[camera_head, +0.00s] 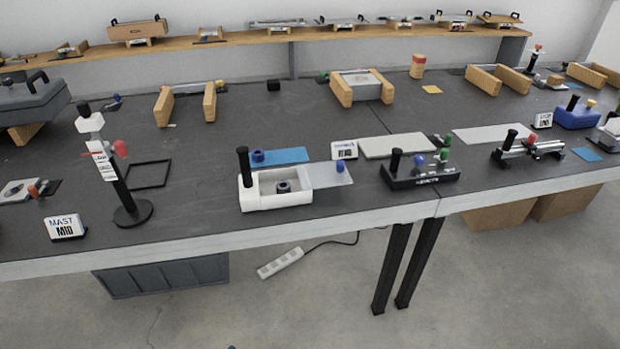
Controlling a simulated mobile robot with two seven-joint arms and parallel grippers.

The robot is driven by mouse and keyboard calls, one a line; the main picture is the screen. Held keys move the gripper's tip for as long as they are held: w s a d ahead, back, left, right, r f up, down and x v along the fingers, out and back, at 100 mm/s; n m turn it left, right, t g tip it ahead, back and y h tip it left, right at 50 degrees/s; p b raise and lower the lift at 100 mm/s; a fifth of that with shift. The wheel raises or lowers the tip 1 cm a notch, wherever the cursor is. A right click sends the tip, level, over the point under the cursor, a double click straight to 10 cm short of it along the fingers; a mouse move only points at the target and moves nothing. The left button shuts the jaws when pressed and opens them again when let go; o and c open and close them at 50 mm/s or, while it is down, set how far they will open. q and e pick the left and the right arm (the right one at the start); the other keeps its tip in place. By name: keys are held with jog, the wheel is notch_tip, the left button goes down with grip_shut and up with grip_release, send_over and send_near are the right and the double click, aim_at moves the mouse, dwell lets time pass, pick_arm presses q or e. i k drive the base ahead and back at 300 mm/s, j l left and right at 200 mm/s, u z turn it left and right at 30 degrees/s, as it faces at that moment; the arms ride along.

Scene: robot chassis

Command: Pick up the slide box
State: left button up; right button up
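The likely slide box is a white open-topped box (262,200) near the front edge of the dark table, a little left of the picture's middle. A black upright handle (243,163) stands at its left end. A pale sliding plate (325,176) with a blue knob (340,166) sticks out to its right, leaving the left part open. A small dark round part (283,187) shows inside. No label naming the box is readable. Neither of my grippers is in view.
Behind the box lies a blue plate (290,156) and a small white sign (344,150). A black block with knobs (420,176) stands to the right. A black post on a round base (132,214) and a MAST sign (65,227) stand left. Clear tabletop lies between post and box.

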aim_at(258, 189)
jog(key=i+l+u, duration=0.1)
jog(key=i+u, duration=0.15)
jog(key=i, duration=0.25)
jog(key=i+l+u, duration=0.3)
jog(key=i, duration=0.2)
